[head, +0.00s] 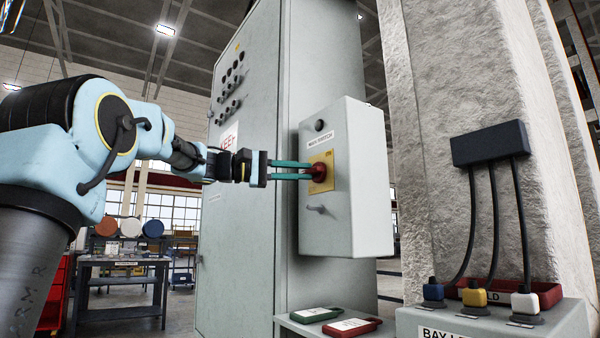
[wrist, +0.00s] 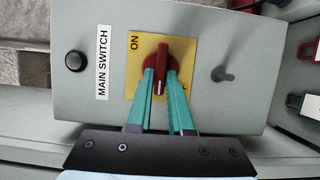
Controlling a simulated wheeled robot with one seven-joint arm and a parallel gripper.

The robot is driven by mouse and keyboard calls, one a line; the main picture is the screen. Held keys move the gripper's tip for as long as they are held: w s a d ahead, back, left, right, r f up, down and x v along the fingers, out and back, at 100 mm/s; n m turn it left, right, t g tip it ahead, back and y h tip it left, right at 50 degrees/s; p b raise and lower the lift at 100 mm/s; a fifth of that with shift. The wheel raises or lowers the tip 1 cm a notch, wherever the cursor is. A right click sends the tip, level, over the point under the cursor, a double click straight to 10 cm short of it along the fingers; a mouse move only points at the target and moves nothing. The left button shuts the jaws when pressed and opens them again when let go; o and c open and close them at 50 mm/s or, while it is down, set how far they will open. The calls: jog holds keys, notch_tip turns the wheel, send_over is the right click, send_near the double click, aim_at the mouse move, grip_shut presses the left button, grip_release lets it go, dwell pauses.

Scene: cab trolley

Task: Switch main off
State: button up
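The red main switch handle (wrist: 161,60) sits on a yellow plate (wrist: 185,52) on the front of a grey switch box (head: 362,190). An ON label shows at one corner of the plate. The handle lies lengthwise along my fingers in the wrist view, with a white mark on its end nearest me. The MAIN SWITCH label (wrist: 103,64) is beside the plate. My gripper (wrist: 162,72) has its green fingers on both sides of the handle, with no clear gap seen. The fingers hide part of the plate. The head view also shows my gripper (head: 308,170) at the handle.
A small lever (wrist: 222,74) and a black round button (wrist: 75,61) flank the plate on the box. A tall grey cabinet (head: 240,220) stands behind. Red and green tags (head: 355,327) lie on a shelf below. A pillar with cables and coloured plugs (head: 473,297) is at right.

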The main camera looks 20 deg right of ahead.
jog(key=o, duration=0.4)
jog(key=a, duration=0.3)
jog(key=w+a, duration=0.1)
jog(key=a, duration=0.3)
jog(key=w+a, duration=0.1)
jog(key=a, duration=0.2)
jog(key=shift+a, duration=0.3)
jog(key=shift+w+f, duration=0.1)
jog(key=shift+f, duration=0.05)
